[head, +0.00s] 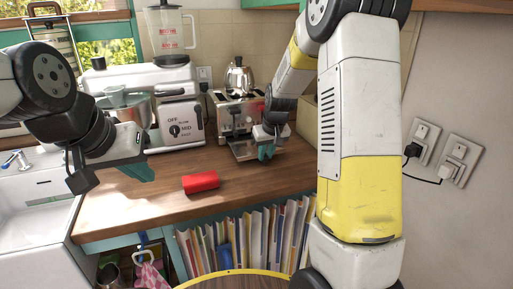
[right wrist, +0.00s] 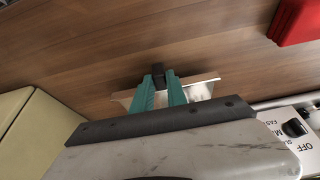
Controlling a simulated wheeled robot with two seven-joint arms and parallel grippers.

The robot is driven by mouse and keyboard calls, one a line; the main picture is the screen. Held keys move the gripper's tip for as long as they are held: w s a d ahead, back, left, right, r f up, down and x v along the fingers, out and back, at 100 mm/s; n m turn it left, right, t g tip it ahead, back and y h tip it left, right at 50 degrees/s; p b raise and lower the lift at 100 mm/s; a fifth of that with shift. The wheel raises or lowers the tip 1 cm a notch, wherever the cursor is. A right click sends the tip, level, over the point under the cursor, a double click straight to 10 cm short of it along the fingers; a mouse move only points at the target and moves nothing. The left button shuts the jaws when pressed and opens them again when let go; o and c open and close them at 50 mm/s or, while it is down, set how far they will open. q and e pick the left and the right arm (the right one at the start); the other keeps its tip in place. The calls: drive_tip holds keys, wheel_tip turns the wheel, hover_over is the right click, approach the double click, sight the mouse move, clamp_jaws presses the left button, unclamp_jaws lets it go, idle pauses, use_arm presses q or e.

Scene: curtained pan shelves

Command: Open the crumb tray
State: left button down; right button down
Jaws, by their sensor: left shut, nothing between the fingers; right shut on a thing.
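The toaster (head: 236,112) stands at the back of the wooden counter. Its metal crumb tray (head: 242,150) sticks out low at the front. The tray also shows as a shiny plate with a dark handle in the right wrist view (right wrist: 204,88). My right gripper (head: 266,151) is at the tray's front, and its teal fingers (right wrist: 160,88) are shut on the tray's dark handle. My left gripper (head: 140,172) is shut and empty above the counter's left part, away from the toaster.
A red block-like thing (head: 201,182) lies on the counter between my grippers. A white mixer (head: 150,100) with controls stands left of the toaster, and a kettle (head: 238,75) behind it. A sink (head: 35,200) is at the left. Books fill the shelf below the counter.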

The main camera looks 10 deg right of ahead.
drive_tip(key=c, duration=1.3)
unclamp_jaws()
drive_tip(key=shift+r, duration=0.1)
drive_tip(key=v, duration=0.7)
drive_tip(key=shift+s+r, duration=0.15)
drive_tip(key=shift+r, duration=0.15)
drive_tip(key=shift+m+t+y, duration=0.7)
drive_tip(key=shift+m+t, duration=0.1)
drive_tip(key=shift+t, duration=0.1)
drive_tip(key=s+r, duration=0.3)
drive_tip(key=s, duration=0.6)
drive_tip(key=s+a+r, duration=0.1)
drive_tip(key=s+r, duration=0.2)
drive_tip(key=s, duration=0.6)
drive_tip(key=s+r, duration=0.3)
drive_tip(key=s, duration=0.6)
drive_tip(key=shift+a+r, duration=0.1)
drive_tip(key=shift+a, duration=0.3)
